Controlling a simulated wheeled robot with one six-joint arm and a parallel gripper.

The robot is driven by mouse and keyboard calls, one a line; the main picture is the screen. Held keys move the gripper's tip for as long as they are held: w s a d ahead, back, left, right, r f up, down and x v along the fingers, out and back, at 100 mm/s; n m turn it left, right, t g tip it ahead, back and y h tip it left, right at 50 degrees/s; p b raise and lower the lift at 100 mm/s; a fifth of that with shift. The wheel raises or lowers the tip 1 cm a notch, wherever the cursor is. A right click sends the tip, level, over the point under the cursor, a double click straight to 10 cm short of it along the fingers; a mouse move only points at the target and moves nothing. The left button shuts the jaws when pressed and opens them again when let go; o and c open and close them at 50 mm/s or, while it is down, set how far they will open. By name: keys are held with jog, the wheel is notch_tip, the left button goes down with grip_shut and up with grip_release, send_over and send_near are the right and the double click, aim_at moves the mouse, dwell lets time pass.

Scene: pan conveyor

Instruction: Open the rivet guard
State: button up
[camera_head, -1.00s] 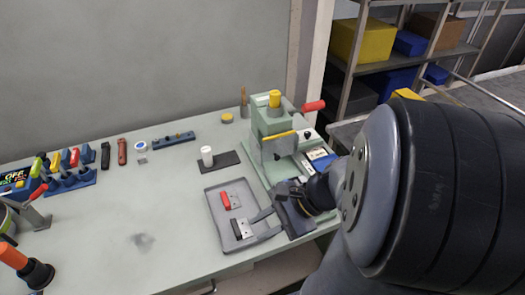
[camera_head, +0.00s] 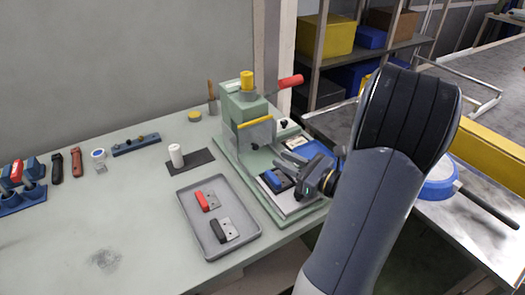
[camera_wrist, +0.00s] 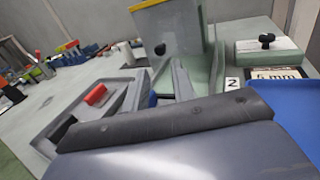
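The rivet guard (camera_head: 256,135) is a grey, see-through-looking panel with a yellow top edge. It stands across the front of the green press (camera_head: 245,106). The wrist view shows the guard (camera_wrist: 172,32) close up at top centre, its yellow edge uppermost and a dark round knob at its left. My gripper (camera_head: 288,163) is in front of and to the right of the guard, apart from it. Its two fingers are spread with nothing held between them. In the wrist view the fingers (camera_wrist: 158,84) point toward the guard's lower part.
A grey tray (camera_head: 186,208) with red and black handled parts lies left of my gripper. A blue part (camera_head: 275,180) sits just below the fingers. The press has a red lever (camera_head: 291,81) at right. A blue-framed card (camera_head: 310,150) lies beside my gripper.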

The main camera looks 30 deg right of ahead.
aim_at(257, 148)
jog(key=x, duration=0.7)
jog(key=shift+w+a, duration=0.15)
jog(key=shift+w, duration=0.15)
grip_shut()
